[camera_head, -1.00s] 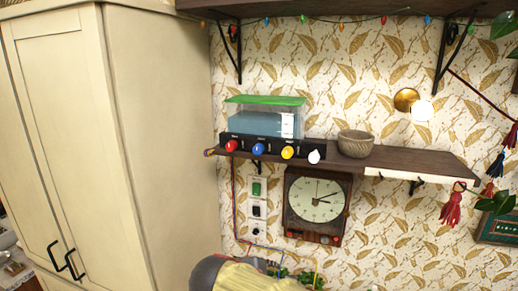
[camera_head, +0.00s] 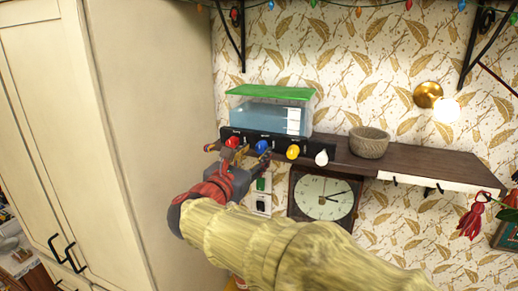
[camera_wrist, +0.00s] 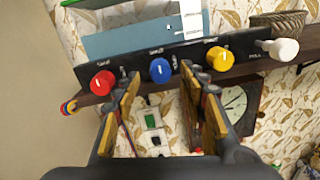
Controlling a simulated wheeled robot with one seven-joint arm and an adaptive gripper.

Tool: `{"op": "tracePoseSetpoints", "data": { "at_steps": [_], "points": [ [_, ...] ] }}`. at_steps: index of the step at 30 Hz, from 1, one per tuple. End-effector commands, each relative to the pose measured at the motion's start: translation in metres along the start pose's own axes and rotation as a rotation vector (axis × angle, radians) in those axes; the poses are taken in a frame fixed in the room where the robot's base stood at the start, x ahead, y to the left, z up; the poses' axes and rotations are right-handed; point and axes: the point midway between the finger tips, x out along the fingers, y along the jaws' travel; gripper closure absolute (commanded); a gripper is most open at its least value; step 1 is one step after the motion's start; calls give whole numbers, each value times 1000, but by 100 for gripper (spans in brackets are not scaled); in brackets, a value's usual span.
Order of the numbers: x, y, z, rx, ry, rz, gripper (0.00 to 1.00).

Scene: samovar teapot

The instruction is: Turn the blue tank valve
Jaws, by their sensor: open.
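The blue valve knob (camera_head: 262,147) is on the black front panel of the water tank (camera_head: 270,112), between a red knob (camera_head: 232,142) and a yellow knob (camera_head: 292,152). In the wrist view the blue knob (camera_wrist: 160,70) is near the centre, beyond the fingertips and between their lines. My gripper (camera_head: 248,158) is just in front of and slightly below the panel. In the wrist view my gripper (camera_wrist: 158,85) is open, with a finger on each side and nothing between them. I cannot tell whether a fingertip touches any knob.
A white knob (camera_head: 321,158) is at the panel's right end. A woven bowl (camera_head: 369,142) stands on the wooden shelf (camera_head: 420,163). A clock (camera_head: 325,197) and switches (camera_head: 262,195) are below the shelf. A tall cream cabinet (camera_head: 150,120) stands at left.

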Motion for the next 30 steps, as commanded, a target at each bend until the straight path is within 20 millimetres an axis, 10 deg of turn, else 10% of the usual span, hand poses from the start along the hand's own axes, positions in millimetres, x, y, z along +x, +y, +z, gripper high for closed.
{"op": "tracePoseSetpoints", "data": {
  "at_steps": [17, 30],
  "points": [
    [32, 0, -1, 2, 2, 0, 58],
    [32, 0, -1, 2, 2, 0, 82]
  ]
}}
